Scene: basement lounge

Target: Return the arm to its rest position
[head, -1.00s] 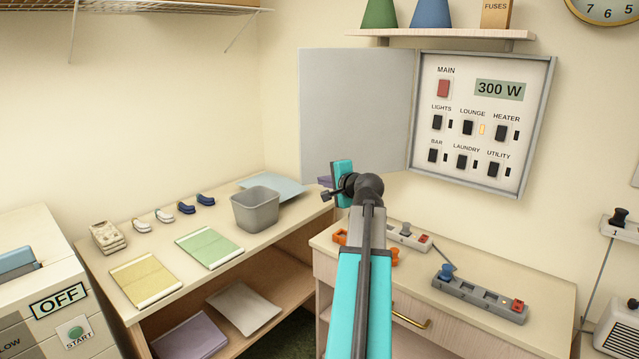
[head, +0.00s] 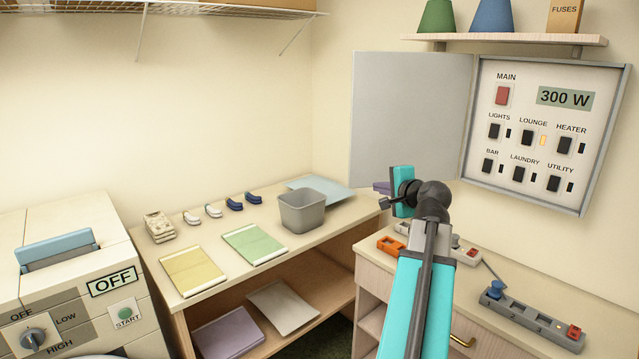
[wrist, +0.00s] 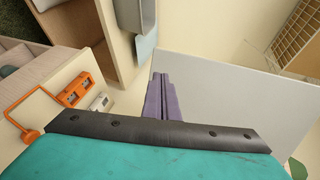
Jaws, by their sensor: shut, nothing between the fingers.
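My arm, teal and dark grey, reaches up from the bottom right of the head view. Its wrist is above the front of the drawer cabinet, before the open grey panel door (head: 412,120). My gripper (head: 381,187) shows as small purple fingers left of the teal wrist, partly hidden. In the wrist view the two purple fingers (wrist: 158,97) lie together, shut and empty. The grey door fills much of the wrist view beyond them.
A breaker panel (head: 522,188) reading 300 W hangs at the right. The drawer cabinet (head: 400,290) holds an orange device (head: 390,246) and a grey switch strip (head: 530,318). A grey bin (head: 302,213) stands on the left bench (head: 215,285). A washer (head: 70,270) reads OFF.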

